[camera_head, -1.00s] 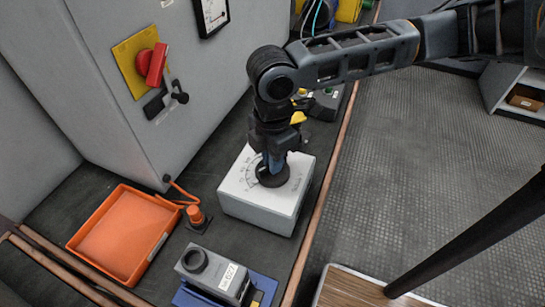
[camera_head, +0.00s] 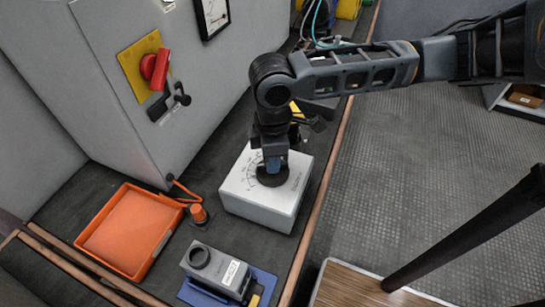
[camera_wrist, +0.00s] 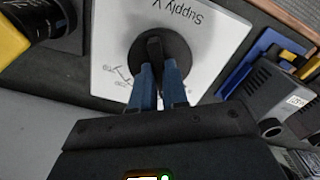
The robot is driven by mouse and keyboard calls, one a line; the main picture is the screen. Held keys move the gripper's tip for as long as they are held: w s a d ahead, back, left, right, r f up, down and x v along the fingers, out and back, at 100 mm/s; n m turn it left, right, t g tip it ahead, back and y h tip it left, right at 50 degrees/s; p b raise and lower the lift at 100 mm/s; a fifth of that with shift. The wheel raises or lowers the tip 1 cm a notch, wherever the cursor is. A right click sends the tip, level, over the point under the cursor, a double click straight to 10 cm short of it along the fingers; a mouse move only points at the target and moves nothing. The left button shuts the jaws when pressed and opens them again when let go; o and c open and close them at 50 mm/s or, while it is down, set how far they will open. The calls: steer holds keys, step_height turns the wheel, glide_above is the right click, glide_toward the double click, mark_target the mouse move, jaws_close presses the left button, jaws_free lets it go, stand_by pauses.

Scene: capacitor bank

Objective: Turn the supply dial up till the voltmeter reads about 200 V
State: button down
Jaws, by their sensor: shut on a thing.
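The supply dial is a round black knob (camera_head: 273,173) on the top face of a white-grey supply box (camera_head: 262,210). In the wrist view the knob (camera_wrist: 160,57) has a raised grip bar, and printing that reads "Supply V" is on the box top beside it. My gripper (camera_wrist: 158,70) points down over the dial, with its two blue fingers shut on the grip bar. In the head view my gripper (camera_head: 273,162) hides part of the dial and its scale. A meter with a white face (camera_head: 212,12) is on the grey cabinet, cut by the top edge; its reading cannot be made out.
An orange tray (camera_head: 160,257) lies left of the box, with an orange-capped piece (camera_head: 199,213) beside it. A grey unit on a blue base (camera_head: 222,272) stands in front. A red switch on a yellow plate (camera_head: 155,68) is on the cabinet (camera_head: 100,60).

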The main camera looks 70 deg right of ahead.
stand_by(0.3)
steer(key=c, duration=1.1)
jaws_free()
steer(key=shift+c, duration=0.2)
steer(key=shift+r, duration=3.9)
